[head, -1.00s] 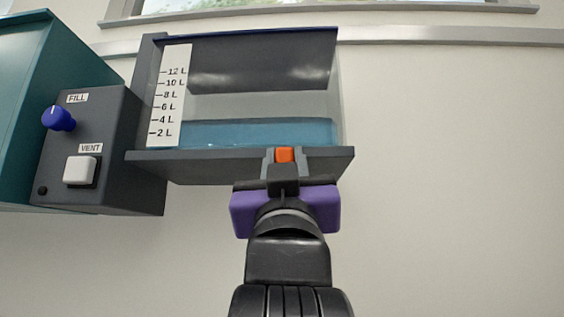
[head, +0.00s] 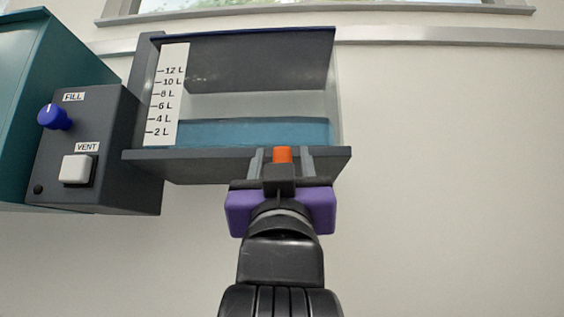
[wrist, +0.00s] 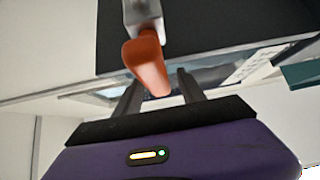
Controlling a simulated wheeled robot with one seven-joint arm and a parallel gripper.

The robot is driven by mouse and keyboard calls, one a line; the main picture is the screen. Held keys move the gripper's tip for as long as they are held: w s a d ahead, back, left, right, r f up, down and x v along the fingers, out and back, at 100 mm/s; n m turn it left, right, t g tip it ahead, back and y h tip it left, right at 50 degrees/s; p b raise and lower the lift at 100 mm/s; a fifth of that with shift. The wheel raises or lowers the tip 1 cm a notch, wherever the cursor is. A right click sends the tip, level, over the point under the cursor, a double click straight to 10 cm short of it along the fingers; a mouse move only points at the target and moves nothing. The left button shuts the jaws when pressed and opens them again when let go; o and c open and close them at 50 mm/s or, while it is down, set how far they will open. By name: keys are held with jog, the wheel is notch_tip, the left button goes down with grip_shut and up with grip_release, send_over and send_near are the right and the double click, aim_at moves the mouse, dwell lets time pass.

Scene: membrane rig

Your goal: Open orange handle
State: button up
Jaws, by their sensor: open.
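The orange handle (head: 282,155) shows at the front edge of the tank's grey base in the head view. In the wrist view the orange handle (wrist: 147,66) hangs from a pale metal stem, large and close. My gripper (head: 281,153) is open, with one finger on each side of the handle and a visible gap to both in the head view. In the wrist view my gripper (wrist: 160,78) has its fingers spread, and the handle's lower end appears between them. The handle's mounting is partly hidden by my gripper in the head view.
The clear tank (head: 255,105) holds blue liquid to roughly the 2–4 L marks on its scale (head: 168,95). Left of it is a dark panel with a blue FILL knob (head: 55,117) and a white VENT button (head: 77,169). The wall at right is bare.

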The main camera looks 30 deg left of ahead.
jog(key=b+v, duration=0.1)
jog(key=v, duration=0.6)
jog(key=shift+s+f+b, duration=0.2)
jog(key=shift+f+b, duration=0.1)
jog(key=shift+b, duration=0.1)
jog(key=shift+d, duration=0.15)
